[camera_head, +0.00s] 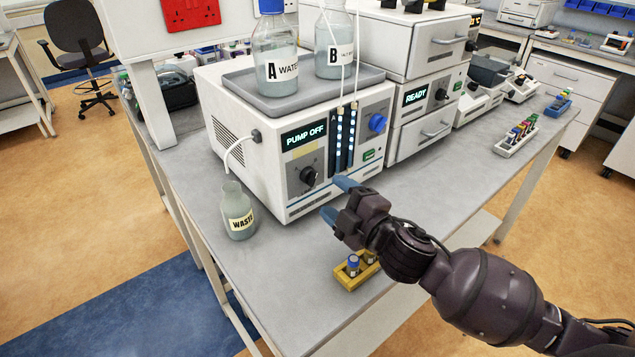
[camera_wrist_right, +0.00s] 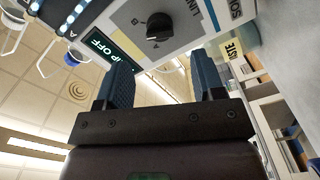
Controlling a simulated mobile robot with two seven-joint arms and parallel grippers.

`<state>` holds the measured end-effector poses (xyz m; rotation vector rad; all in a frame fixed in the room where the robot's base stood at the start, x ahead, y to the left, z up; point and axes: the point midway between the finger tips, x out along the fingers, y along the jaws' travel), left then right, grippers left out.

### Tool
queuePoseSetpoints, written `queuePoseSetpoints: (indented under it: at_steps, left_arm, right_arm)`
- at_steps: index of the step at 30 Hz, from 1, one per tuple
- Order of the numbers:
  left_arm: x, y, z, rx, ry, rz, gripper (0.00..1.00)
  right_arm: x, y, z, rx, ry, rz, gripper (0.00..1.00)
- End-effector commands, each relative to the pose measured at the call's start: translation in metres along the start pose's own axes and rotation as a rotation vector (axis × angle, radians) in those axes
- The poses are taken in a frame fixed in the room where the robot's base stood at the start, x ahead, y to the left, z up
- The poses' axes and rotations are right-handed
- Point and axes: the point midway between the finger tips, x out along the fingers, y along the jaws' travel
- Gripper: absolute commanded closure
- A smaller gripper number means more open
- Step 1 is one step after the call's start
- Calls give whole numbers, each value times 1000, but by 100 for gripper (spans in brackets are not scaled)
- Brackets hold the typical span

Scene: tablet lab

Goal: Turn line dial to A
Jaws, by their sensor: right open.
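The line dial (camera_head: 309,176) is a black knob on a grey panel at the lower left of the white pump unit's front (camera_head: 283,195). It also shows in the right wrist view (camera_wrist_right: 159,27), beyond my fingertips, with letters printed around it. A display above it reads PUMP OFF (camera_head: 304,134). My right gripper (camera_head: 337,199) has blue fingertips spread apart and empty, in front of the unit and a little below and right of the dial, apart from it. In the right wrist view the open fingers (camera_wrist_right: 162,85) point toward the panel. My left gripper is not in view.
A WASTE bottle (camera_head: 238,212) stands left of the unit. Bottles A (camera_head: 275,62) and B (camera_head: 335,52) stand in a grey tray on top. A yellow vial rack (camera_head: 350,280) lies below my right wrist. A blue knob (camera_head: 377,122) is on the unit's right.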

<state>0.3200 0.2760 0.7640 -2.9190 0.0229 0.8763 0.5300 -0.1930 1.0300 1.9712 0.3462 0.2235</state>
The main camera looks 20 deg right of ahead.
Motion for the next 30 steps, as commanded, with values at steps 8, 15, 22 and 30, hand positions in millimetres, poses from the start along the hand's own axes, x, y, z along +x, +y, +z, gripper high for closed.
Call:
queuePoseSetpoints:
  at_steps: [8, 15, 22, 30]
  left_arm:
    - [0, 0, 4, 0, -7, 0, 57]
    - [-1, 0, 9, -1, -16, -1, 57]
    - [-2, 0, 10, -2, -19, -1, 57]
    - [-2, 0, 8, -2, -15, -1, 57]
  right_arm:
    - [40, 0, 0, 1, 1, 0, 38]
    - [56, 0, 0, 1, 1, 0, 38]
    - [59, 0, 0, 1, 0, -1, 38]
    - [59, 0, 0, 1, 0, -1, 62]
